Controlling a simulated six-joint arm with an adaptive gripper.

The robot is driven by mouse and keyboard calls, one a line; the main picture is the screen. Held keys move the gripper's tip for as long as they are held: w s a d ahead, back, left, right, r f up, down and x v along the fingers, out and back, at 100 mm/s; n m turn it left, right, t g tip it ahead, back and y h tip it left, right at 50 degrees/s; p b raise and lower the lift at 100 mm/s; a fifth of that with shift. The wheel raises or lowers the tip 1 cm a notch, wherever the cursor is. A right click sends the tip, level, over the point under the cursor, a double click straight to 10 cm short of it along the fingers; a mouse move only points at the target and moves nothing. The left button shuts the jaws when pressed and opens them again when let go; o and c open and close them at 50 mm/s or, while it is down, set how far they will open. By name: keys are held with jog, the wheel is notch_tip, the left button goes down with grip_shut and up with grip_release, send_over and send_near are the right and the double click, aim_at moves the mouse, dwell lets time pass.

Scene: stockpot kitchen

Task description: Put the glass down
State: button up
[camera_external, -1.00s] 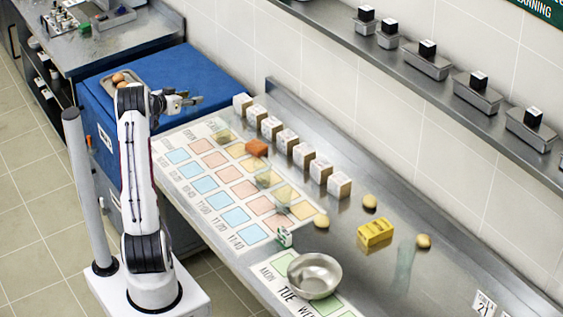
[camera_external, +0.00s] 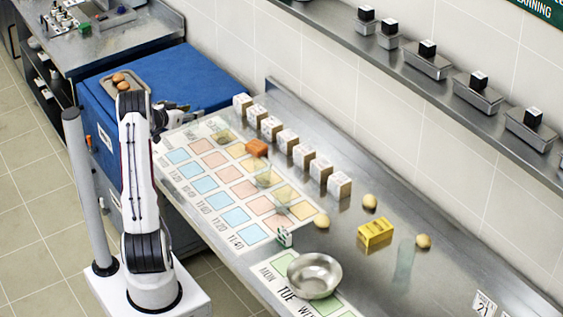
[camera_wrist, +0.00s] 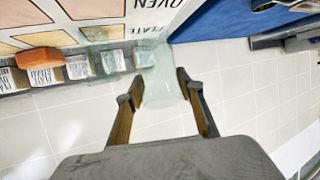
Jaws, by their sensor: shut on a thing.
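My gripper (camera_wrist: 157,90) is shut on a clear, greenish glass (camera_wrist: 162,82), which sits between the two fingers in the wrist view. The held glass cannot be made out in the external view, where my gripper (camera_external: 176,121) is over the far left end of the counter by the blue chest. In the wrist view the glass overlaps the edge of the printed sheet; whether its base touches anything cannot be told. The printed sheet (camera_external: 191,188) with coloured squares lies on the counter.
Other clear glassware stands on the sheet (camera_external: 263,179), and a tall clear glass (camera_external: 404,264) stands near the eggs. An orange block (camera_external: 257,147), a row of white boxes (camera_external: 288,141), a yellow box (camera_external: 375,232) and a metal bowl (camera_external: 314,275) also occupy the counter. The blue chest (camera_external: 200,75) adjoins it.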

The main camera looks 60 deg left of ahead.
aim_at(187, 122)
jog(key=shift+f, duration=0.25)
jog(key=shift+f, duration=1.75)
jog(key=shift+f, duration=0.1)
jog(key=o, duration=1.2)
jog(key=shift+f, duration=0.1)
jog(key=shift+r, duration=0.2)
jog(key=shift+s+d+r, duration=0.2)
jog(key=shift+s+r, duration=0.05)
jog(key=shift+s, duration=0.25)
jog(key=v, duration=1)
jog(key=shift+s+d+r, duration=0.1)
jog(key=shift+s+r, duration=0.05)
jog(key=shift+s, duration=0.2)
